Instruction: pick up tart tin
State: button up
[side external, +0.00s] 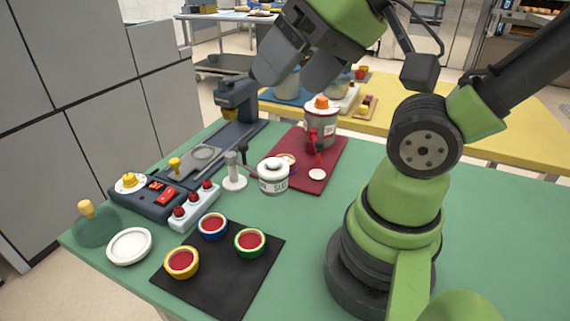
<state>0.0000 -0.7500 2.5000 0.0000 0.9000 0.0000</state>
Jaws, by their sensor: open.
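Three small round tins with red filling stand upright on a black mat (215,290) at the front: a blue-rimmed one (212,225), a green-rimmed one (250,242) and a yellow-rimmed one (182,262). They look like tart tins, but I cannot tell which one the task names. Another small round dish (286,161) on the red board is partly hidden behind a white pot. My gripper (297,72) is open, high at the top of the view, above and apart from the objects.
A white pot (273,178) and a red board (325,150) with a canister (320,122) stand behind the mat. A grey machine (165,190) with buttons runs along the left. A white dish (129,246) lies front left.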

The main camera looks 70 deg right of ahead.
jog(key=shift+o, duration=0.3)
jog(key=m+g+h, duration=0.2)
jog(key=m+g, duration=0.5)
jog(key=m, duration=1.7)
send_over(284, 157)
jog(key=s+a, duration=0.1)
jog(key=a, duration=0.1)
notch_tip(284, 157, down, 23)
jog(key=shift+s+d+f, duration=0.1)
jog(key=shift+f, duration=2.95)
jog(key=c, duration=1.1)
